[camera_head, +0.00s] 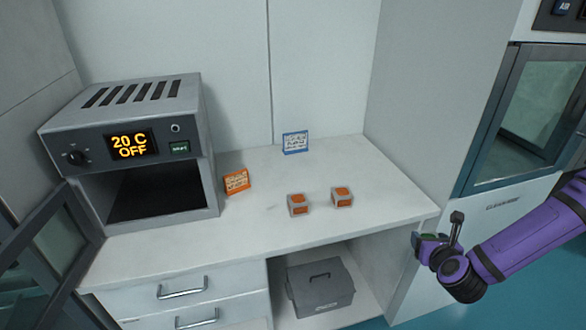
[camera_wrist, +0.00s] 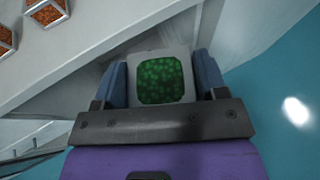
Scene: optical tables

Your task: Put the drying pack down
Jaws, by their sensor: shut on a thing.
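The drying pack (camera_wrist: 161,78) is a pale, boxy pack with a window of green beads. My gripper (camera_wrist: 163,86) is shut on it, one finger on each side. In the head view my gripper (camera_head: 432,243) is just off the right front corner of the white bench (camera_head: 300,233), and only a little green of the pack shows there. Two similar packs with orange beads stand side by side on the bench, a left one (camera_head: 298,205) and a right one (camera_head: 342,197).
An oven (camera_head: 135,160) reading "20 C OFF" stands at the bench's left, its door (camera_head: 50,245) open. An orange card (camera_head: 236,181) and a blue card (camera_head: 295,142) stand on the bench. A grey box (camera_head: 320,287) sits below. Bench space around the orange packs is clear.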

